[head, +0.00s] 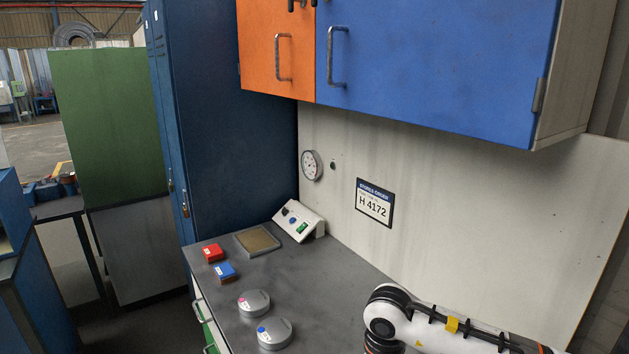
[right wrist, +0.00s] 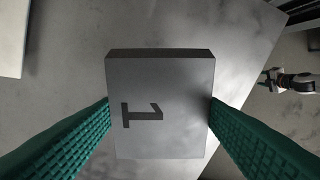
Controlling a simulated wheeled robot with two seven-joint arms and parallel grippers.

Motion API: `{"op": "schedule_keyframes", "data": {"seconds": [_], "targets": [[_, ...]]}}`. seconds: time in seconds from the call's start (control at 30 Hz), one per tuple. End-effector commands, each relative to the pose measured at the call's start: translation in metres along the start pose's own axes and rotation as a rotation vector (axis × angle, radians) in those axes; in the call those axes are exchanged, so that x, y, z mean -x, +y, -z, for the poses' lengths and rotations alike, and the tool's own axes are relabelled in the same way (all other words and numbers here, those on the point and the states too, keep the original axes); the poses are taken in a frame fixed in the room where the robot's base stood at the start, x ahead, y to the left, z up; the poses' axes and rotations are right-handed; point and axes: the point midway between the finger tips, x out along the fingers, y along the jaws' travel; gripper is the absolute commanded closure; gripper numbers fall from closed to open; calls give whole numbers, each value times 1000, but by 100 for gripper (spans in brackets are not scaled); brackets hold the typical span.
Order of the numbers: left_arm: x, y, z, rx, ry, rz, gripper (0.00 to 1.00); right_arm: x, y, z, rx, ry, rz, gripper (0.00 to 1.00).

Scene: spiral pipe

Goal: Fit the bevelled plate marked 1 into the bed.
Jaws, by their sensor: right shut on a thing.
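The grey plate marked 1 (right wrist: 170,95) fills the middle of the right wrist view, its dark numeral lying sideways and a darker edge along its top. My right gripper (right wrist: 160,103) is shut on it, one green ribbed finger against each side. In the head view only a white link of my right arm shows at the lower right; the gripper and plate are out of frame. A small white and black gripper (right wrist: 274,80), apparently my left, shows at the right of the wrist view, its jaws too small to read. I cannot make out the bed for certain.
Cupboards (head: 430,70) hang above. The bench middle is clear.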

Motion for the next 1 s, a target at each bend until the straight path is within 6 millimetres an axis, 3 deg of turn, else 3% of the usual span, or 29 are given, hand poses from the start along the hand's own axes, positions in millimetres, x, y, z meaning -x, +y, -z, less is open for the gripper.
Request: {"op": "schedule_keyframes", "data": {"seconds": [1.0], "targets": [[0,0,0,0,0,0,48,33,-32,-103,1798,-1,-5,93]]}}
